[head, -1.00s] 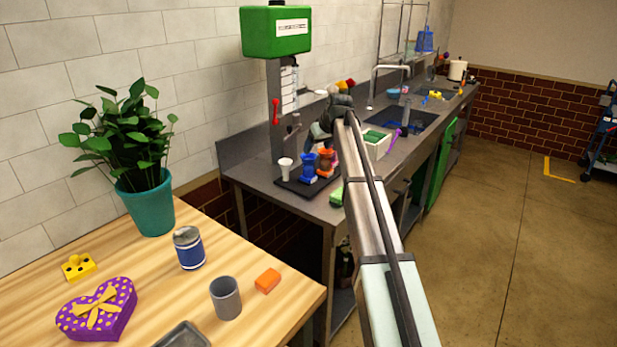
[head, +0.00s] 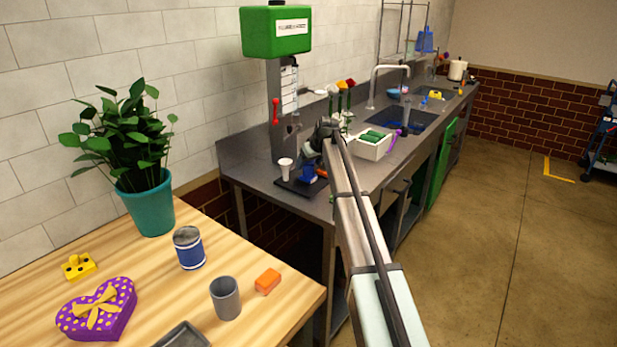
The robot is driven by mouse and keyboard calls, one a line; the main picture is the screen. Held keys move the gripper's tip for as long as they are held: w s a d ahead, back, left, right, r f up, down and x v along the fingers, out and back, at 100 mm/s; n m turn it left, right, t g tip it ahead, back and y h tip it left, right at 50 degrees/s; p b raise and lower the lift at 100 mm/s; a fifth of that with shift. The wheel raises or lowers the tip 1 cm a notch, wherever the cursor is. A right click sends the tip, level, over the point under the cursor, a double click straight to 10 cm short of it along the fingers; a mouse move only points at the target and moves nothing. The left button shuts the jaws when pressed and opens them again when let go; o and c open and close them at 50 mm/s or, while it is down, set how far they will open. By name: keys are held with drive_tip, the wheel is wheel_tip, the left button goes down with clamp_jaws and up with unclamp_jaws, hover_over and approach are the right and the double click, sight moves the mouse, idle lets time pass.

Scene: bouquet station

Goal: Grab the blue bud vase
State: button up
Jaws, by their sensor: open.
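The blue bud vase (head: 307,174) stands on a dark mat (head: 288,186) near the front left end of the steel counter. Its upper part is partly covered by my gripper (head: 309,158), which is open and just above or at the vase. I cannot tell whether the fingers touch it or are around it. An orange vase (head: 322,173) is right beside the blue one, mostly hidden by my arm. A white vase (head: 285,169) stands to the left on the same mat.
A white bin with green blocks (head: 373,147) stands right of my arm, with flowers (head: 343,90) behind. A green-headed dispenser (head: 275,32) rises behind the mat. A wooden table (head: 250,318) with a potted plant (head: 148,195) and several small items fills the front left.

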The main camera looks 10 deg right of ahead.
sight(307, 165)
drive_tip(key=x, duration=0.3)
drive_tip(key=shift+f, duration=0.1)
drive_tip(key=shift+c, duration=0.2)
drive_tip(key=c, duration=1.2)
drive_tip(key=shift+c, duration=0.2)
